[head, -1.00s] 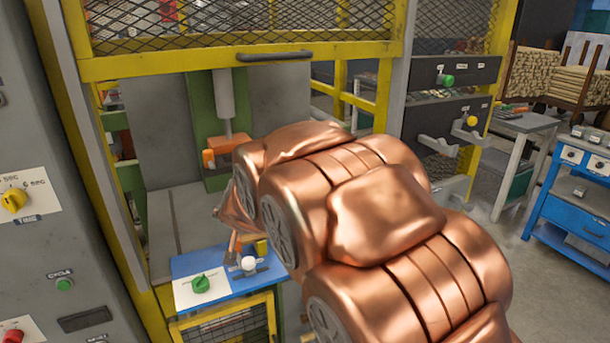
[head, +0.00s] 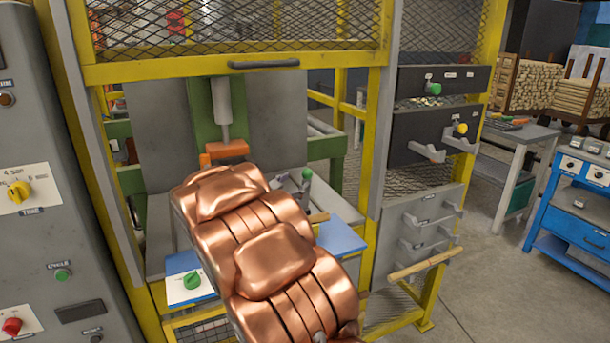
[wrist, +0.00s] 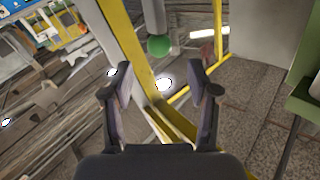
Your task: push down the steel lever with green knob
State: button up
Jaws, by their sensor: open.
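The steel lever (head: 305,189) with a green knob (head: 306,174) stands above the blue panel (head: 343,238), just right of my copper arm in the head view. In the wrist view the green knob (wrist: 159,46) sits at the end of the grey lever (wrist: 154,14), near the top centre. My gripper (wrist: 160,91) is open and empty, its two fingers spread apart. The knob appears beyond the fingertips, between their lines, with no visible contact.
A yellow frame (head: 374,175) with mesh surrounds the machine. A green rotary knob (head: 192,281) sits on the panel's left. A drawer unit at right carries another green knob (head: 435,89) and a yellow knob (head: 461,129). A grey control cabinet (head: 50,130) stands at left.

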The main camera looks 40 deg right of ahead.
aim_at(305, 175)
jog(key=p+x, duration=0.1)
jog(key=x, duration=0.5)
jog(key=shift+s, duration=0.15)
jog(key=shift+p+x, duration=0.3)
jog(key=shift+x, duration=0.6)
grip_shut()
jog(key=shift+d, duration=0.2)
jog(key=shift+a+f, duration=0.15)
